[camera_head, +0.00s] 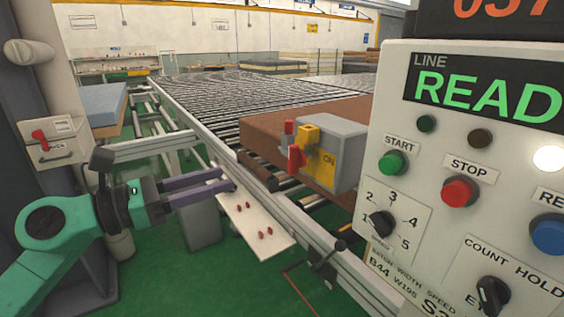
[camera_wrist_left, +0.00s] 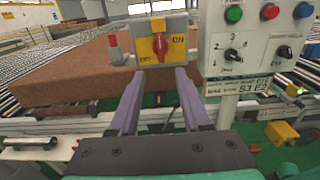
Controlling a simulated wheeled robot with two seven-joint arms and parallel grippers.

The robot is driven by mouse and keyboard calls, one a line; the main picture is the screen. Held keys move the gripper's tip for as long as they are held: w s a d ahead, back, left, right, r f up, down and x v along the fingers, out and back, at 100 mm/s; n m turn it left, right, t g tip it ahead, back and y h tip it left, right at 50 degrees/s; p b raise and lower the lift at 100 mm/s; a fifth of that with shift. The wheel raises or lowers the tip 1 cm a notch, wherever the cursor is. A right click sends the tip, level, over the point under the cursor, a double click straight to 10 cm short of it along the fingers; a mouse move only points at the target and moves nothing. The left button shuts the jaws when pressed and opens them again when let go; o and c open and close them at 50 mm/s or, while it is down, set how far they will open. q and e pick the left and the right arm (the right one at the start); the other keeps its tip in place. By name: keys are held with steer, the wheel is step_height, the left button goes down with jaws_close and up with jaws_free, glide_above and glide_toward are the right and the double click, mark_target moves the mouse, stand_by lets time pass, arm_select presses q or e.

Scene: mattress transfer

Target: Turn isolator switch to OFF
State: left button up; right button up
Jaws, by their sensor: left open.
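The isolator switch is a grey box (camera_head: 338,150) with a yellow plate and a red handle (camera_head: 297,158); it stands by the conveyor's near side. In the left wrist view the red handle (camera_wrist_left: 160,46) sits on the yellow plate (camera_wrist_left: 146,52), with ON at upper right and OFF at lower left. The handle looks roughly upright there; I cannot tell its exact setting. My left gripper (camera_head: 228,180) is open and empty, to the left of the switch and apart from it. In the wrist view its purple fingers (camera_wrist_left: 158,74) point at the switch, just below the handle.
A control panel (camera_head: 447,140) with several buttons and knobs stands at right, close to the switch. A brown mattress (camera_head: 260,135) lies on the roller conveyor (camera_head: 230,90) behind the switch. A white plate (camera_head: 262,240) with red pieces is below my gripper. Green floor (camera_head: 200,285) is clear in front.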

mark_target(289, 159)
arm_select(q)
steer(key=p+x, duration=0.3)
steer(key=x, duration=0.3)
steer(key=p+x, duration=0.4)
steer(key=x, duration=0.3)
steer(key=shift+w+d+r+p, duration=0.2)
steer(key=shift+d+r+p, duration=0.05)
steer(key=shift+d+p, duration=0.05)
steer(key=shift+w+d+f, duration=0.2)
steer(key=shift+d, duration=0.1)
jaws_close()
